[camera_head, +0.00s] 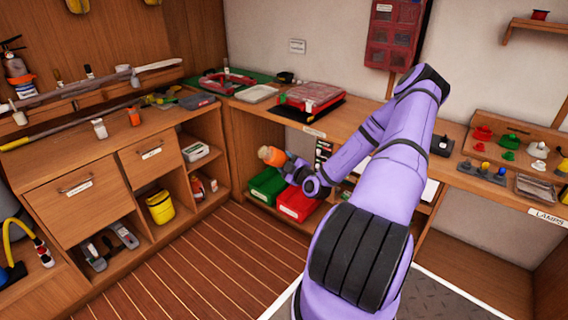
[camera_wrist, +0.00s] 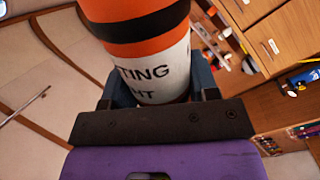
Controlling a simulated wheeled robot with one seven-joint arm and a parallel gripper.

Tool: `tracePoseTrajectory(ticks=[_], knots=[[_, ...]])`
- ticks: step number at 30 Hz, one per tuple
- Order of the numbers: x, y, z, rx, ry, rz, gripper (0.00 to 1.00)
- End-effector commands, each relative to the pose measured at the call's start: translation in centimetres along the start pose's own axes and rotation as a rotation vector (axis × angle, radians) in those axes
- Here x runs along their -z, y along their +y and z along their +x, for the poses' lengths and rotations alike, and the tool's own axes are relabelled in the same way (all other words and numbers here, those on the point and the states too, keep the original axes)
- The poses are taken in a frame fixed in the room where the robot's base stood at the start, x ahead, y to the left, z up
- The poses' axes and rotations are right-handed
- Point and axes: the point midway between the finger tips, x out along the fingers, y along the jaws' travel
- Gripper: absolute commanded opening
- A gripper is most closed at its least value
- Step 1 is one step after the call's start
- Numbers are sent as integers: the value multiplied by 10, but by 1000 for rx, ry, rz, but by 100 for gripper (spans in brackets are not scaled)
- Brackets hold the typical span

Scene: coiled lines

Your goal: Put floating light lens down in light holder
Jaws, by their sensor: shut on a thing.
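The floating light (camera_head: 271,156) is held in my gripper (camera_head: 291,165), in the air in front of the low shelf under the back counter. Its orange end points left, away from my arm. In the wrist view the light (camera_wrist: 150,62) has a white body with black lettering ending in "TING" and "HT", then a black band and orange above. My gripper (camera_wrist: 155,92) is shut around the white part. The far end of the light is cut off by the picture edge, so I cannot see its lens. I cannot make out the light holder for certain.
The left counter carries poles, a small orange item (camera_head: 134,117) and a white one (camera_head: 99,128). A green bin (camera_head: 267,186) and a red bin (camera_head: 297,204) stand on the low shelf behind my gripper. A lamps board (camera_head: 510,150) is at right. The plank floor (camera_head: 205,260) is clear.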

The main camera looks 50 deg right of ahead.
Motion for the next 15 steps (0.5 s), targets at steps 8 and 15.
tracePoseTrajectory(ticks=[8,15], knots=[[2,0,1,1,3,-380,12],[2,0,1,0,3,-705,12]])
